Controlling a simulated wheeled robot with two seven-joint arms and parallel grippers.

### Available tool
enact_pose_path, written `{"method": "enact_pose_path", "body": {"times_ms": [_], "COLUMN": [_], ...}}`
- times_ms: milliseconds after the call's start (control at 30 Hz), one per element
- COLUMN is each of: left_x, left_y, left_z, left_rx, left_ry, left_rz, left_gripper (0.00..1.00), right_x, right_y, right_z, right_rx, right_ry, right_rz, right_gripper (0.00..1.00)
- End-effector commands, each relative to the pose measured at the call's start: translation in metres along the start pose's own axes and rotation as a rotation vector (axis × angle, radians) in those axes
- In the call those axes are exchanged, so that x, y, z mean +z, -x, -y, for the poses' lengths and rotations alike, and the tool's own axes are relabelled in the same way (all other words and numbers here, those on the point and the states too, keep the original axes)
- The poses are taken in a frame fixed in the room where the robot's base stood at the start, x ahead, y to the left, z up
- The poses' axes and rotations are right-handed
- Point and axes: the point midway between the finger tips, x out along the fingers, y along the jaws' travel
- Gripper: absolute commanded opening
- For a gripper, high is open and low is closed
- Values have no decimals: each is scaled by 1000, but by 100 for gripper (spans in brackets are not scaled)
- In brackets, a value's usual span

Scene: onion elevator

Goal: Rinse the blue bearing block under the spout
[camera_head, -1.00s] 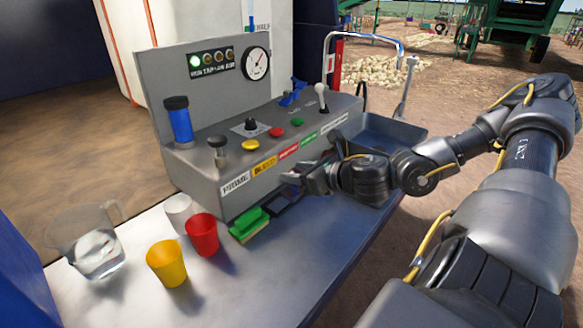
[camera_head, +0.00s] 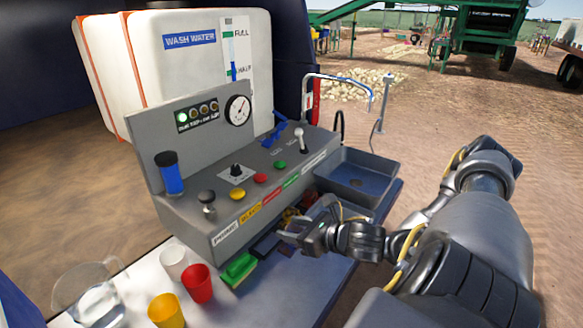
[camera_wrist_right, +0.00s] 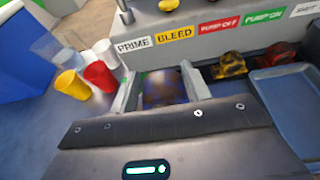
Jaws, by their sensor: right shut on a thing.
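My right gripper (camera_head: 297,230) is low over the bench in front of the control panel. In the right wrist view its fingers (camera_wrist_right: 162,88) are shut on a muddy, dark brown and bluish block (camera_wrist_right: 165,93), which seems to be the blue bearing block. The gripper mostly hides it in the head view. The spout (camera_head: 340,79) is a bent pipe with a blue end, reaching over the grey-blue basin (camera_head: 352,183) to the right of my gripper. No water shows at its end. My left gripper is out of view.
A muddy yellow block (camera_wrist_right: 229,66) and a muddy red block (camera_wrist_right: 275,56) stand by the panel (camera_wrist_right: 240,28). A green sponge (camera_head: 239,269), red cup (camera_head: 197,284), yellow cup (camera_head: 167,311), white cup (camera_head: 173,262) and clear jug (camera_head: 98,298) are on the left.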

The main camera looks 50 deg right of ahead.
Motion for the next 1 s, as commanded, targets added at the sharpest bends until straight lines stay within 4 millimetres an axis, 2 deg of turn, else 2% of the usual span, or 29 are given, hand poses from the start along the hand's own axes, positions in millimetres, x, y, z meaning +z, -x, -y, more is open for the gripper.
{"method": "enact_pose_path", "body": {"times_ms": [167, 267, 333, 500, 600, 800, 1000], "left_x": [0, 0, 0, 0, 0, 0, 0], "left_y": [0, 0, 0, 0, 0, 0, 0], "left_z": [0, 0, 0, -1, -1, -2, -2], "left_rx": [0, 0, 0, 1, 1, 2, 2], "left_ry": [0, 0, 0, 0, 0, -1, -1], "left_rz": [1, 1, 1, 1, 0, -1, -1], "left_gripper": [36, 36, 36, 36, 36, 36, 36], "right_x": [3, 10, 21, 68, 100, 153, 177], "right_y": [-12, -34, -54, -96, -111, -120, -119], "right_z": [-12, -33, -54, -108, -134, -168, -181], "right_rx": [7, 13, 17, 6, -12, -51, -75], "right_ry": [-9, -18, -22, -21, -20, -26, -30], "right_rz": [7, 14, 20, 34, 37, 26, 8], "right_gripper": [11, 11, 11, 11, 11, 11, 11]}}
